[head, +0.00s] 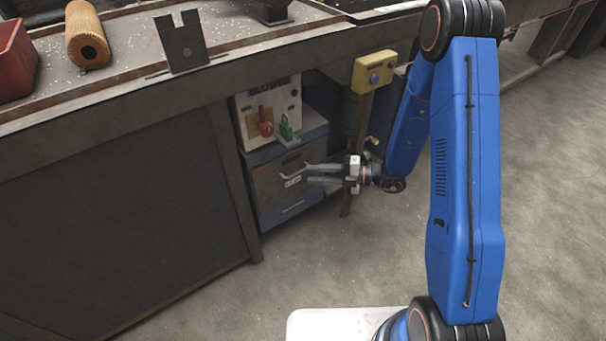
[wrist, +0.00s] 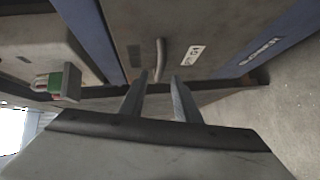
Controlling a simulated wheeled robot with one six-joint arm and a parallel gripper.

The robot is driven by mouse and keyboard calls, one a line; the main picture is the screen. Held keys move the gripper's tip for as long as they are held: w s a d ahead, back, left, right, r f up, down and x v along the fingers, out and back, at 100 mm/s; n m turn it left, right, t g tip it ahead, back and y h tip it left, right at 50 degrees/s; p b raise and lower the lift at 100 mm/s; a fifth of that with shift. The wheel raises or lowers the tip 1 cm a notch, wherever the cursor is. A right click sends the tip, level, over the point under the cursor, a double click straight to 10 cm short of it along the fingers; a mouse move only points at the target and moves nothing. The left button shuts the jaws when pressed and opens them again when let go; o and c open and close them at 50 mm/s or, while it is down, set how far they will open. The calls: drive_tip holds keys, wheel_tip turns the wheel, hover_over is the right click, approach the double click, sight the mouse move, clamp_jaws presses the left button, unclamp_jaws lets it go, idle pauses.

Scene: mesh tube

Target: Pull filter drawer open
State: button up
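The filter drawer (head: 268,186) is a dark grey front in a blue cabinet under the bench, and it looks shut. Its pale bar handle (head: 291,173) sticks out above a small white label. In the wrist view the drawer front (wrist: 215,25) fills the upper middle, and the handle (wrist: 159,58) lies just beyond the fingertips, in line with the gap between them. My gripper (head: 311,174) is in front of the drawer, at its right side. In the wrist view my gripper (wrist: 159,80) has its two fingers apart with nothing between them. I cannot tell whether a finger touches the handle.
A blower control box (head: 268,108) with a red lock and a green lock (head: 287,129) sits above the drawer; the green lock also shows in the wrist view (wrist: 66,82). A yellow button box (head: 374,71) is on a post at the right. The floor (head: 375,245) in front is clear.

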drive_tip(key=shift+x, duration=2.35)
clamp_jaws()
